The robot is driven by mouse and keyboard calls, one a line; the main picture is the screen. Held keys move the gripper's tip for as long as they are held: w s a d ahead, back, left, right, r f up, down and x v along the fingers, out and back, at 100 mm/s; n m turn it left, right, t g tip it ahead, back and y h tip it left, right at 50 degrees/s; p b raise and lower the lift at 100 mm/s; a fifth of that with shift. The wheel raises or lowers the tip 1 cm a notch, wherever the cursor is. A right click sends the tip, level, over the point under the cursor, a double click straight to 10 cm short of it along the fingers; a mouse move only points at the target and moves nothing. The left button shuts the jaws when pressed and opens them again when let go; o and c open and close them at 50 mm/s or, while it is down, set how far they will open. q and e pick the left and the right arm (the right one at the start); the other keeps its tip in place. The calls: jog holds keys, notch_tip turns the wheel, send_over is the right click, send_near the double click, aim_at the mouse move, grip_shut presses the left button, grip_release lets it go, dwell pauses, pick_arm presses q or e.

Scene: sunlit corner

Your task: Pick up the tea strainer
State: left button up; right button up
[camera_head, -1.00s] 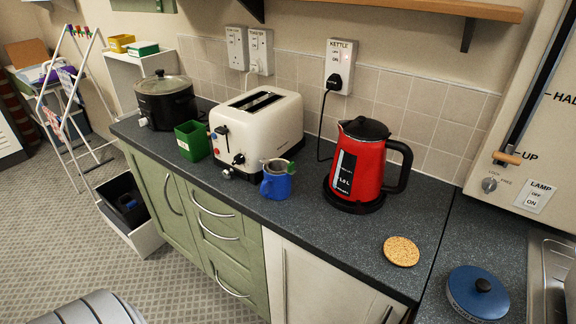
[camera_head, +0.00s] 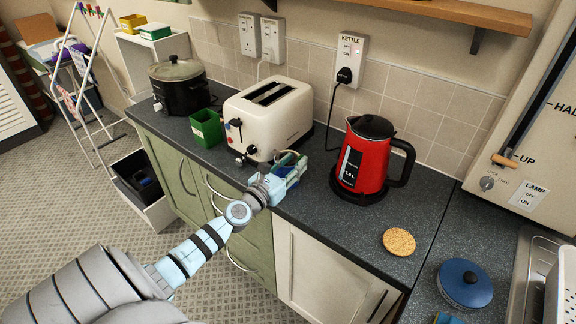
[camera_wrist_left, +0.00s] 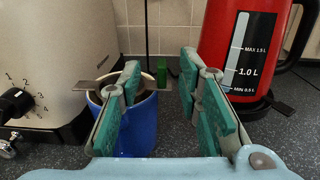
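The tea strainer (camera_wrist_left: 162,74) rests on the blue mug (camera_wrist_left: 143,128), with a metal tab at its left and a green handle standing at its right in the left wrist view. Part of its bowl is hidden behind a finger. My left gripper (camera_wrist_left: 163,102) is open. One finger covers part of the mug and the other is to its right, with the green handle showing in the gap beyond. In the head view my left gripper (camera_head: 287,172) covers most of the mug and strainer.
The cream toaster (camera_head: 268,118) stands close on the left and the red kettle (camera_head: 366,160) on the right. A green container (camera_head: 207,128) and slow cooker (camera_head: 178,88) are farther left. A cork coaster (camera_head: 398,242) and blue lid (camera_head: 465,285) lie right, with bare counter between.

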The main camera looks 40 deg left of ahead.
aim_at(298, 160)
pick_arm(q)
jog(key=w, duration=0.3)
jog(key=shift+w+f+b, duration=0.15)
jog(key=shift+w+b, duration=0.2)
jog(key=shift+w, duration=0.05)
jog(key=shift+s, duration=0.1)
grip_shut()
